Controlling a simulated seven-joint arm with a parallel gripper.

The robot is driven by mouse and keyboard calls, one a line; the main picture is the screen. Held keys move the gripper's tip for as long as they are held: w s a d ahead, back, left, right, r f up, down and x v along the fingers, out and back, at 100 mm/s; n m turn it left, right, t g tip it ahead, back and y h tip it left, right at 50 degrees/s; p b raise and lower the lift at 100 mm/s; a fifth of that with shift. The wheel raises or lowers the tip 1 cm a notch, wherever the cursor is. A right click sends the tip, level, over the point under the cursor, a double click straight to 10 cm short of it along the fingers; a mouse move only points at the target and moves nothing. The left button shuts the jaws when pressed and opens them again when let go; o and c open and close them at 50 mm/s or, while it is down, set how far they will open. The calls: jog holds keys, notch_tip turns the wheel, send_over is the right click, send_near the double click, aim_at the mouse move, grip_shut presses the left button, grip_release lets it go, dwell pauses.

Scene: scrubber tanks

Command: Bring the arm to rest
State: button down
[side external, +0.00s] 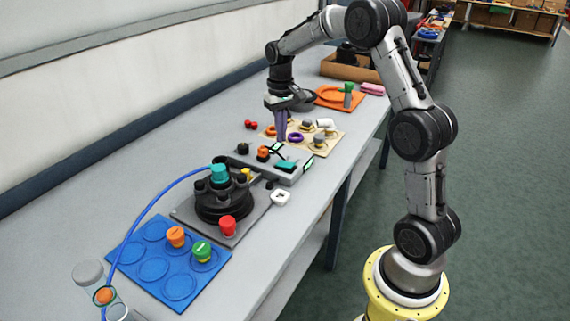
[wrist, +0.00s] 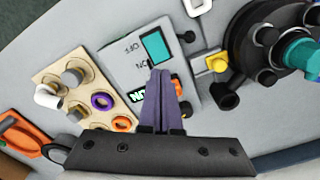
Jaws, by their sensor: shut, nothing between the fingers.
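My gripper (side external: 281,136) hangs pointing down above the grey control box, with its purple fingers shut and nothing between them. The fingers also show in the wrist view (wrist: 160,78), in front of the box. The control box (wrist: 122,64) carries "OFF" and "ON" lettering, a teal part (side external: 286,165) and a small lit green display (side external: 308,164). An orange knob (side external: 263,153) and a black knob (side external: 243,148) sit on its top. Whether the fingertips touch the box cannot be told.
A beige board (side external: 333,137) with rings and pegs lies behind the box. In front stand a black round fixture with a teal cap (side external: 219,172), a red knob (side external: 228,225) and a blue mat (side external: 147,289) with capped pieces. A blue hose (side external: 140,217) arcs over the left side.

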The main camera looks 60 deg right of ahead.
jog(key=s+a+r+n+t, duration=0.2)
jog(key=s+a+r, duration=0.3)
jog(key=a+r, duration=0.25)
jog(key=s+a+r+n+t, duration=0.1)
jog(key=s+a+r+t, duration=0.1)
jog(key=s+a+r, duration=0.4)
jog(key=s+a+f+n, duration=0.1)
jog(key=s+a+f, duration=0.1)
jog(key=s, duration=0.5)
jog(key=s+a+f+n+t, duration=0.1)
jog(key=s+a+f+n, duration=0.1)
jog(key=s+a, duration=0.2)
jog(key=s, duration=0.3)
jog(key=shift+f+t, duration=0.15)
jog(key=shift+t, duration=0.15)
